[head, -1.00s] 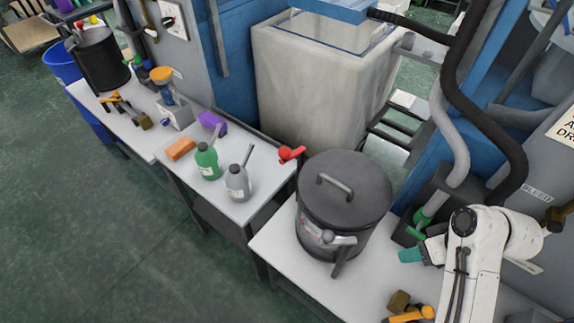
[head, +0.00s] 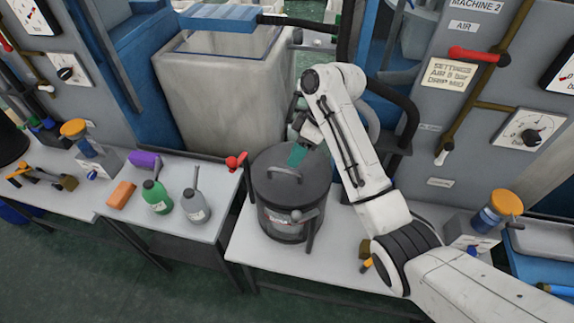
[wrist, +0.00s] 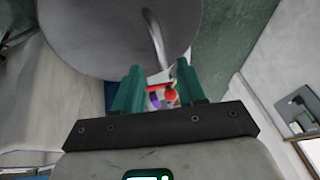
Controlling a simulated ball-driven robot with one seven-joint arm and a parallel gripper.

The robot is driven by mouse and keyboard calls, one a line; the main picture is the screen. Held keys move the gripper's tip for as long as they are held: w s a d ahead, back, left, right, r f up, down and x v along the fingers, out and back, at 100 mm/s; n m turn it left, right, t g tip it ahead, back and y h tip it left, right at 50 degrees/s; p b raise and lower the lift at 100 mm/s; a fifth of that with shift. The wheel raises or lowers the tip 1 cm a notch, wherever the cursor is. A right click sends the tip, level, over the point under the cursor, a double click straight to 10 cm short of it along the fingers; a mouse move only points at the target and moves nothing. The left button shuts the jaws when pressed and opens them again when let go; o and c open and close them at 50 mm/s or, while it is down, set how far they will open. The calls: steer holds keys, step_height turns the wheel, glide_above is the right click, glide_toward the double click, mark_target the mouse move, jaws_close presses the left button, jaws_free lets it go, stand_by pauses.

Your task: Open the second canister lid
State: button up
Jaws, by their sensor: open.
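A dark grey canister (head: 275,222) stands on the white bench in the middle of the head view. Its round lid (head: 310,178) is on top, with a bar handle (head: 285,171) across it. A grey clamp lever (head: 303,215) is on its front side. My gripper (head: 297,154) has teal fingers and is at the rear right of the lid, close above it. In the wrist view my gripper (wrist: 158,66) is open and empty, and the lid (wrist: 100,35) and its handle (wrist: 156,40) lie just beyond the fingertips. I cannot tell whether the fingers touch the handle.
A green bottle (head: 156,196), a grey bottle (head: 196,208), an orange block (head: 121,195) and a purple item (head: 143,160) stand on the left bench. A red lever (head: 236,161) is beside the canister. A large pale bin (head: 215,105) stands behind. Another dark canister (head: 10,145) is at far left.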

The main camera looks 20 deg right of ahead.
steer(key=shift+p+x, duration=0.3)
steer(key=shift+x, duration=2.2)
steer(key=shift+c, duration=0.5)
jaws_close()
